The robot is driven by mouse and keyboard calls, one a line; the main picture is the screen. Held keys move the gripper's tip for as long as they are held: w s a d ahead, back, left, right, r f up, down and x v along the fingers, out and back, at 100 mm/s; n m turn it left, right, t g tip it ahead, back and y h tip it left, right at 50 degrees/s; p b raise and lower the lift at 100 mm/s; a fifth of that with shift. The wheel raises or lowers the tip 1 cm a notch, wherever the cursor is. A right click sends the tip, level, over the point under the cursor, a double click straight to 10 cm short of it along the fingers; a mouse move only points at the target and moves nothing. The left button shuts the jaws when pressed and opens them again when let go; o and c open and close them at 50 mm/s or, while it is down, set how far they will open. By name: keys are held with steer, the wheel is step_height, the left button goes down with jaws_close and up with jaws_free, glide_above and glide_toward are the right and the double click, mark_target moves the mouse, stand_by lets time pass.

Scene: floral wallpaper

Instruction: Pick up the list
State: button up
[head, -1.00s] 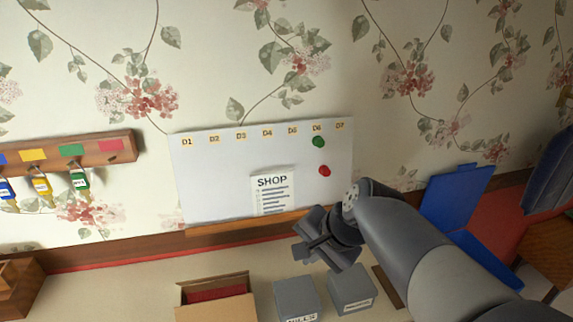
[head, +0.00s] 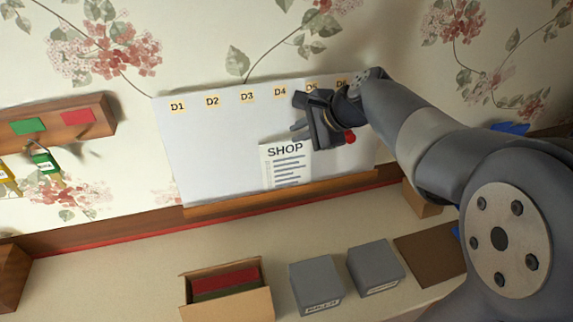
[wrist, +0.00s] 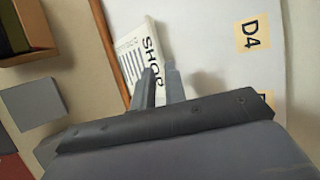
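The list is a white sheet headed "SHOP" (head: 286,167) with printed lines. It stands against the lower part of the whiteboard, just above its wooden ledge. The list also shows in the wrist view (wrist: 133,55), just beyond the fingertips, with its lower right part hidden by a finger. My gripper (head: 299,116) is open and empty in front of the board, above and slightly right of the list's heading in the head view. In the wrist view its two fingers (wrist: 160,70) are apart with a narrow gap between them. They look apart from the list, though contact is hard to judge.
The whiteboard (head: 215,145) has day labels along its top and a red magnet (head: 349,137) by my gripper. A wooden ledge (head: 235,204) runs below. An open cardboard box (head: 235,304) and two grey boxes (head: 316,283) sit on the counter. A key rack (head: 60,131) hangs left.

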steer(key=b+x, duration=0.2)
steer(key=x, duration=0.3)
steer(key=shift+s+a+f, duration=0.1)
jaws_close()
stand_by(0.4)
